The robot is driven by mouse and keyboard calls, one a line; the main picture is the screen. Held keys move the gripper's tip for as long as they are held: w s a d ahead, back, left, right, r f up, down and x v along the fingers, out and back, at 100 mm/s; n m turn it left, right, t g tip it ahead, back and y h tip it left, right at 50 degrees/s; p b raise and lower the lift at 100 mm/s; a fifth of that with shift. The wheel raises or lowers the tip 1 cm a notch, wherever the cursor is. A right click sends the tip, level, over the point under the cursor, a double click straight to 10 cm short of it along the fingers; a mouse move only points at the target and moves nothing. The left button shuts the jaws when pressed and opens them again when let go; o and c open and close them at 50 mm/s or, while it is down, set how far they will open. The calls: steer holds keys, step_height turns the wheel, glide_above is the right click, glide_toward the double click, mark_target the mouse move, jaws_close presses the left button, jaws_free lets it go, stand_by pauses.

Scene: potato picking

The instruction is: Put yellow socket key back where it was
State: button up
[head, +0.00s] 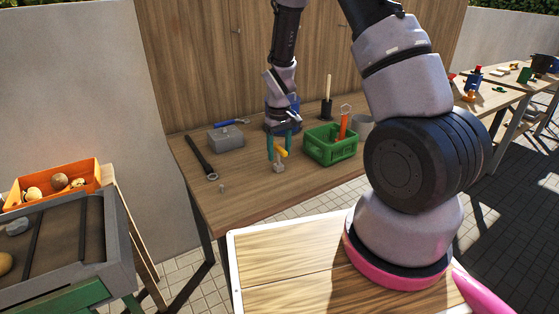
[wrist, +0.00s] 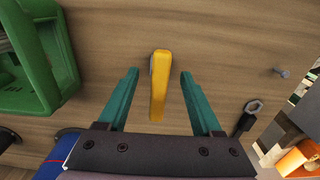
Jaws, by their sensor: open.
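The yellow socket key (wrist: 160,85) shows between the two teal fingers of my gripper (wrist: 159,72) in the wrist view, with a gap on each side. In the head view the yellow socket key (head: 281,153) is by the fingertips of my gripper (head: 279,157), above the wooden table (head: 235,202). A small pale piece shows just below the key there. My gripper is open and points down. Whether the key rests on something is hard to tell.
A green crate (head: 331,150) holding an orange-handled tool (head: 344,122) stands right of my gripper. A grey block (head: 225,139) with a blue wrench (head: 232,122) and a long dark wrench (head: 201,157) lie to the left. A bolt (wrist: 281,72) lies on the table.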

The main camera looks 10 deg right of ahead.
step_height(320, 180, up, 8)
step_height(320, 180, up, 11)
steer(key=s+d+m+t, duration=0.2)
steer(key=s+d+r+m+t+y, duration=0.1)
steer(key=s+d+r+m+t, duration=0.1)
steer(key=s+r, duration=0.7)
steer(key=s+d+r+m+t+y, duration=0.1)
steer(key=s+r+m+t, duration=0.2)
steer(key=s+r, duration=0.7)
steer(key=shift+s+d+r+m, duration=0.2)
steer(key=shift+s+d+m, duration=0.15)
steer(key=shift+s+m, duration=0.05)
